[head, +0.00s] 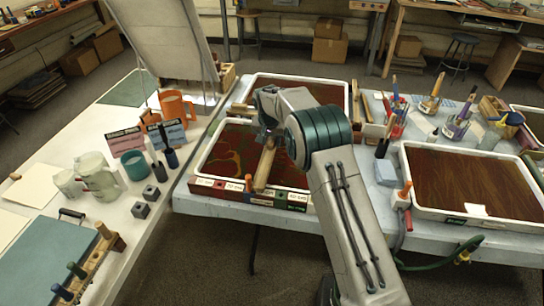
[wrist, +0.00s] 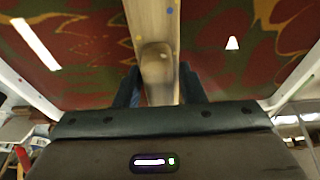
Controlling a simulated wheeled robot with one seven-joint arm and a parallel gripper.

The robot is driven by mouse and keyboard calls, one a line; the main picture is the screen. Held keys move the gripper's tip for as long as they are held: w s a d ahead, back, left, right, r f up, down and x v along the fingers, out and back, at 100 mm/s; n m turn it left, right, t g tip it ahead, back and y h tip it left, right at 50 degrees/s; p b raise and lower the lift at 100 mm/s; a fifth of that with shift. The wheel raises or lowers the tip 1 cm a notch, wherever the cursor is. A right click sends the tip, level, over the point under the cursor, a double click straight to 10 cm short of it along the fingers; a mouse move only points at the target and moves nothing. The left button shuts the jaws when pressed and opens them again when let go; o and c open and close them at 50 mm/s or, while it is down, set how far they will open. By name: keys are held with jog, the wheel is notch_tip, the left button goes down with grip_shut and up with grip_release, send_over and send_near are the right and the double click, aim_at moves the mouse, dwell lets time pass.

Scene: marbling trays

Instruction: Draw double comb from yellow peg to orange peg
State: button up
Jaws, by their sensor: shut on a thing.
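My gripper (head: 267,140) is shut on a wooden bar, the double comb (head: 265,168), over the near left marbling tray (head: 203,160). In the head view the comb runs from the gripper toward the tray's front edge. In the wrist view the comb (wrist: 155,25) runs up the middle between the dark fingers (wrist: 160,88), with a blue dot on it. Its teeth are hidden, so I cannot tell whether they touch the bath. The bath (head: 230,148) is dark red with green and yellow patches. A small orange peg (head: 248,180) shows at the front edge. I cannot make out the yellow peg.
A coloured, labelled rail (head: 222,188) lines the tray's front. A second tray (head: 310,83) lies behind, and a brown-filled tray (head: 410,178) is at right. Cups (head: 135,165), small grey blocks (head: 140,210) and signs stand on the left table, across a gap.

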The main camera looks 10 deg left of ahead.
jog(key=shift+w+d+r+p, duration=0.1)
jog(key=shift+r+p, duration=0.9)
jog(key=shift+r, duration=1.15)
jog(key=shift+d+r+p, duration=0.1)
jog(key=shift+r+p, duration=0.9)
jog(key=shift+r, duration=1.1)
